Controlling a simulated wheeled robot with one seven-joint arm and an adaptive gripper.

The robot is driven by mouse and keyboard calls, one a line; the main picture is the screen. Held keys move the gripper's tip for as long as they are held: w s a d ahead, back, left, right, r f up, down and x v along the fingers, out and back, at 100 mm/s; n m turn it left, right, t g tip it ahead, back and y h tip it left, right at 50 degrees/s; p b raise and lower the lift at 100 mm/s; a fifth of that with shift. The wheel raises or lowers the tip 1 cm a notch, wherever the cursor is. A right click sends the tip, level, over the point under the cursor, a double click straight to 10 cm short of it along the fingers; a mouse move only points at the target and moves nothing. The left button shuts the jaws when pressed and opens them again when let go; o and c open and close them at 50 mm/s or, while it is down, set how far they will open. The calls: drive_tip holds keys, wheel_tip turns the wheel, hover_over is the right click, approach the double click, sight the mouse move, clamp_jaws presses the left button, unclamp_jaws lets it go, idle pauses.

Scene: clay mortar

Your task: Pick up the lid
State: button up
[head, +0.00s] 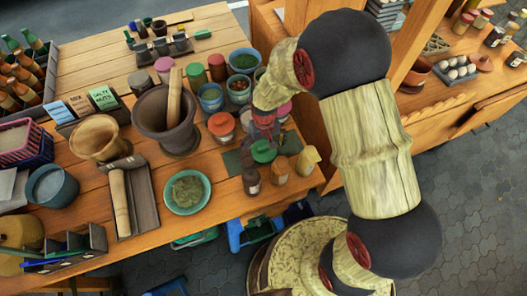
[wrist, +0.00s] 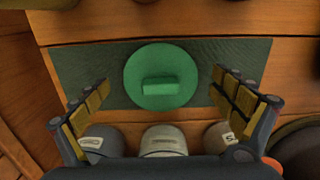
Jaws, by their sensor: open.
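The lid (wrist: 160,78) is a round green disc with a raised bar handle, lying on a dark green mat (wrist: 75,72) in the wrist view. In the head view the green lid (head: 263,151) shows beside small bottles near the table's right end. My gripper (wrist: 165,98) is open, with one finger on each side of the lid in the wrist view. Its fingers are apart from the lid, and nothing is between them but the lid below. In the head view my gripper (head: 263,130) hangs over the mat by the lid, partly hidden by my arm.
Several small bottles stand close by the mat, including a dark one (head: 251,181) and a brown one (head: 280,169). A large mortar (head: 168,122) with a pestle and a teal bowl (head: 187,192) stand further left.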

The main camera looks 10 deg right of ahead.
drive_tip(key=shift+f, duration=0.35)
drive_tip(key=shift+r, duration=0.1)
drive_tip(key=shift+c, duration=1.1)
drive_tip(key=c, duration=0.8)
drive_tip(key=shift+o, duration=0.2)
